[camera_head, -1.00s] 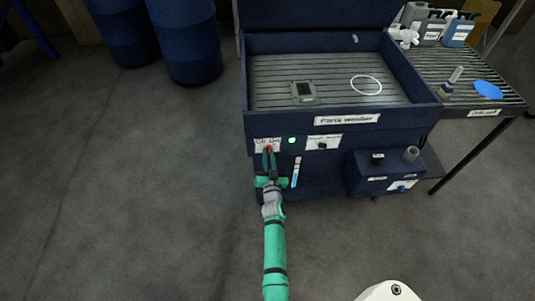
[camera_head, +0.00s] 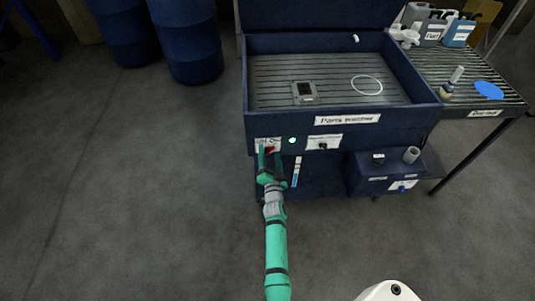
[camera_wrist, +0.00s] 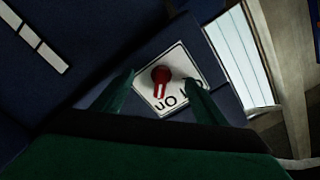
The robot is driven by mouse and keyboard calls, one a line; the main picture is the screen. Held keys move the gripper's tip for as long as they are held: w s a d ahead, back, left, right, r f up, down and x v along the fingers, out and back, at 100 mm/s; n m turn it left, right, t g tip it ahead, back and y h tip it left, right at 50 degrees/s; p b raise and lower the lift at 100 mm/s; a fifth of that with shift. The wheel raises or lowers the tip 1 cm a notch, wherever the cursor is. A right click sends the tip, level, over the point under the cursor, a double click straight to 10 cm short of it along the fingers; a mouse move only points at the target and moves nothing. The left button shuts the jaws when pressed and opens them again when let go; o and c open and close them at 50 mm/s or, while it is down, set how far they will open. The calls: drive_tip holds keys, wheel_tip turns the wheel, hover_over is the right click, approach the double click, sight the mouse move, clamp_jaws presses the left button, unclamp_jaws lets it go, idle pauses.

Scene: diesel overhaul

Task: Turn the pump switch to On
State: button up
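The pump switch is a red knob (camera_head: 269,150) on a white label (camera_head: 262,143) at the front left of the blue parts washer (camera_head: 350,143). In the wrist view the red knob (camera_wrist: 161,76) sits on its white label (camera_wrist: 172,57), which bears dark lettering, partly hidden. My gripper (camera_head: 270,152) is at the switch in the head view. In the wrist view my gripper's two green fingers (camera_wrist: 160,92) are apart, one to each side of the knob, with visible space between. Whether a finger touches the knob cannot be told.
A lit green lamp (camera_head: 292,140) is just right of the switch, with a second labelled dark knob (camera_head: 323,146) further right. A level gauge (camera_head: 297,171) is below. A blue box (camera_head: 385,172) juts out at the lower right. The floor at left is clear.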

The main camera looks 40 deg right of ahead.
drive_tip(key=shift+w, duration=0.15)
drive_tip(key=v, duration=0.7)
idle(0.4)
idle(0.3)
